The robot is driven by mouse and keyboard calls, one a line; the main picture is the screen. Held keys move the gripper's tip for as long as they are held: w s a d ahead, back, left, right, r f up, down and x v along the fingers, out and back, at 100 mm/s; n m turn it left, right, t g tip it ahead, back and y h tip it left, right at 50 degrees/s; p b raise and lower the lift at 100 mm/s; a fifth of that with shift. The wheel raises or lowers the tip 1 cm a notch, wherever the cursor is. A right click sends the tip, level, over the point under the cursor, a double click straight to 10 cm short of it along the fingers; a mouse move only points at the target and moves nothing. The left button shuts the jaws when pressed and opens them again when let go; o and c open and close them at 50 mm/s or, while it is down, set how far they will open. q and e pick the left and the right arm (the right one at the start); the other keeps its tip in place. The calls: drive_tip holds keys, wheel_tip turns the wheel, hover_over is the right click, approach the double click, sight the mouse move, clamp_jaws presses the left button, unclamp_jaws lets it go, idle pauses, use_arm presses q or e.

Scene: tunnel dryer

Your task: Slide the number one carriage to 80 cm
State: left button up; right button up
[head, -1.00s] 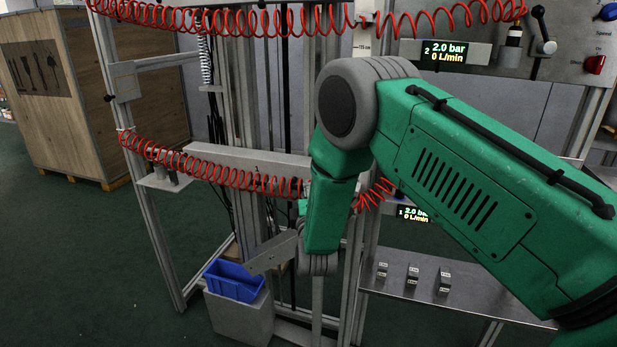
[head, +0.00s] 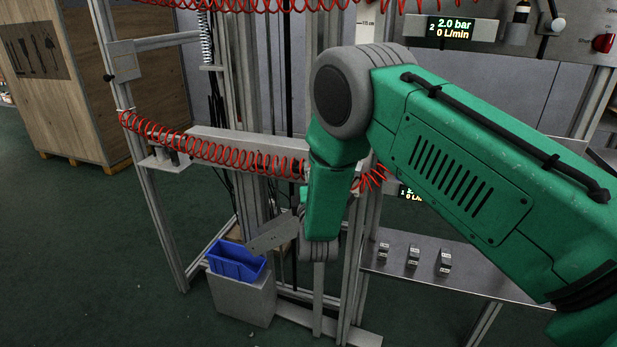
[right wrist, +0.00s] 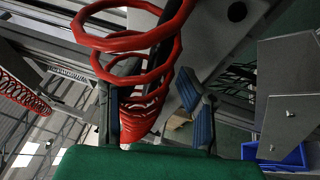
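My right arm covers the middle of the head view, and its wrist (head: 320,248) hangs in front of the frame's uprights. The right gripper's fingers are hidden there. In the right wrist view the right gripper (right wrist: 152,105) has its blue-padded fingers spread apart, with a red coiled hose (right wrist: 140,105) running across the gap. I cannot tell whether it touches the hose. The number one carriage cannot be made out; my arm covers that part of the frame. The scale upright (head: 367,22) shows a mark near 115 cm at the top. My left gripper is out of view.
A grey crossbar (head: 225,143) with a red coiled hose (head: 215,152) spans the frame on the left. A blue bin (head: 237,261) sits low beside a slanted grey plate (head: 272,234). A shelf (head: 470,277) with small blocks stands right. Display two (head: 463,29) reads 2.0 bar.

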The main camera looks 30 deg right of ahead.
drive_tip(key=v, duration=1.2)
drive_tip(key=shift+f, duration=0.2)
drive_tip(key=s+f+m+g+y+p, duration=0.2)
drive_tip(key=s+f+m+g+y, duration=0.5)
drive_tip(key=s+f, duration=0.55)
drive_tip(key=s+a+f+m+g, duration=0.1)
drive_tip(key=s+f+m+g, duration=0.1)
drive_tip(key=s, duration=0.5)
drive_tip(key=s+a+f+m+g+y+p, duration=0.1)
drive_tip(key=s+f+m+g, duration=0.1)
drive_tip(key=s+g, duration=0.2)
drive_tip(key=s+a+f+m+g+y, duration=0.1)
drive_tip(key=s+g, duration=0.3)
drive_tip(key=s, duration=0.6)
drive_tip(key=shift+s+a+f+m+p, duration=0.2)
drive_tip(key=shift+a+f+m+p, duration=0.15)
drive_tip(key=shift+f, duration=0.45)
